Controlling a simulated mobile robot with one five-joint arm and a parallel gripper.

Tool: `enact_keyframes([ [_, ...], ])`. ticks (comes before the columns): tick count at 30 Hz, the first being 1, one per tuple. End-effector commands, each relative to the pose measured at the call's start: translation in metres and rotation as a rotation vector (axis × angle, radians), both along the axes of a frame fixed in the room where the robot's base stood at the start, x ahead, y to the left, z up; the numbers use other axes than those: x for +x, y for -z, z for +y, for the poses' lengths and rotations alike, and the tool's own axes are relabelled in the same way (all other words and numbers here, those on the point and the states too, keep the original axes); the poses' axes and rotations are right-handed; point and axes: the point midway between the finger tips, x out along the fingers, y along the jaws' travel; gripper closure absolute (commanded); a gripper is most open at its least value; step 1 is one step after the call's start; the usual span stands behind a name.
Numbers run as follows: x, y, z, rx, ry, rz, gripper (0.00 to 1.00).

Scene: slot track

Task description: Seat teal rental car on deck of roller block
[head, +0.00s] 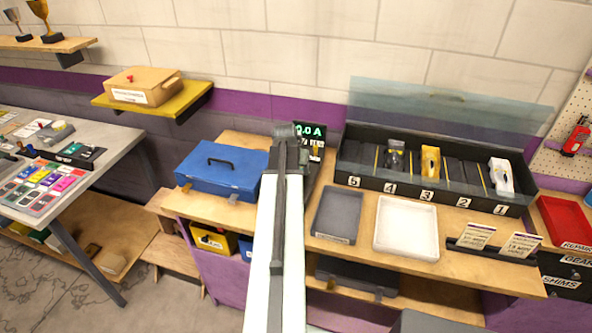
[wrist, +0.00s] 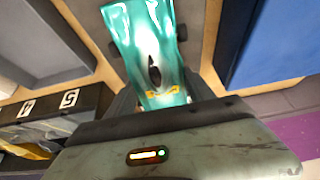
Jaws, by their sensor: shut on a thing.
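The teal car (wrist: 150,50) is between the fingers of my gripper (wrist: 160,92) in the wrist view. Its glossy teal and white body has a dark oval opening in the middle and an orange-yellow patch at the near end. Dark wheels show at both sides of its far end. My gripper is shut on it. In the head view my arm reaches over the bench and hides the fingers and the car. I cannot make out the roller block with certainty; the arm covers the part of the bench beside the lit ammeter display (head: 310,131).
A blue toolbox (head: 222,168) stands left of my arm. A grey tray (head: 338,214) and a white tray (head: 405,228) lie to the right. Behind them is a numbered black rack (head: 375,182) with cars and a raised clear lid (head: 450,108). Small card stands (head: 495,241) are at the right.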

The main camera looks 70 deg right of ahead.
Motion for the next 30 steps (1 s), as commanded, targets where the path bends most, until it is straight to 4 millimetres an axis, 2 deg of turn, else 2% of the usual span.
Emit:
enact_keyframes([
  [30, -0.0013, 0.0081, -0.0002, 0.000, 0.002, 0.000, 0.87],
])
